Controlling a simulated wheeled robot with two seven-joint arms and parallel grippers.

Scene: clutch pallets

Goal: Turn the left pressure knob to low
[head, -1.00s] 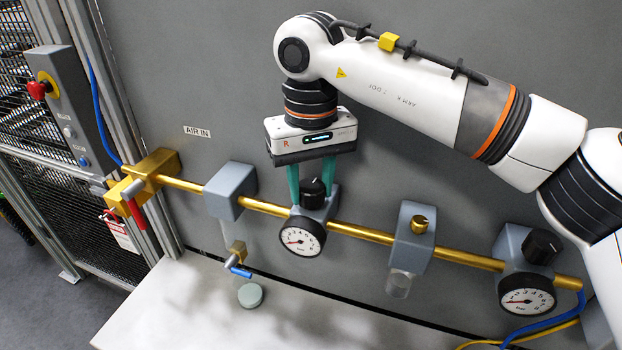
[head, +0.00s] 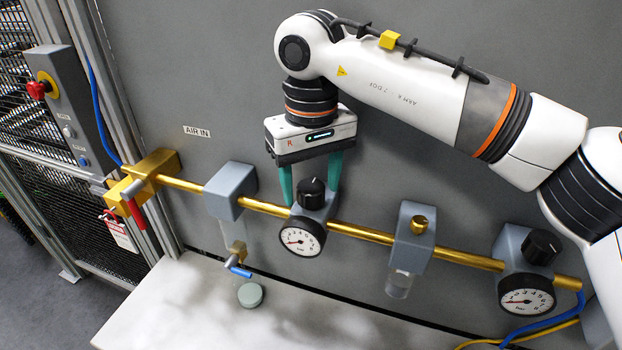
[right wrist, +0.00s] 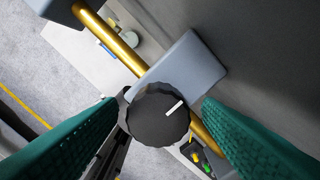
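The left pressure knob (head: 311,193) is black and sits on top of a grey regulator block on the brass pipe. A round white gauge (head: 302,237) is on the block's front, its needle toward the lower left. My right gripper (head: 310,198) points down with its green fingers apart, one on each side of the knob. In the right wrist view the knob (right wrist: 158,115) shows a white mark pointing to the upper right. The fingers (right wrist: 160,125) stand clear of it there. My left gripper is not in view.
A second black knob (head: 541,247) with a gauge (head: 527,301) is at the right end of the brass pipe (head: 360,232). A grey block with a brass knob (head: 418,224) stands between. A brass valve with a red handle (head: 133,208) is at left. The pale bench (head: 190,310) lies below.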

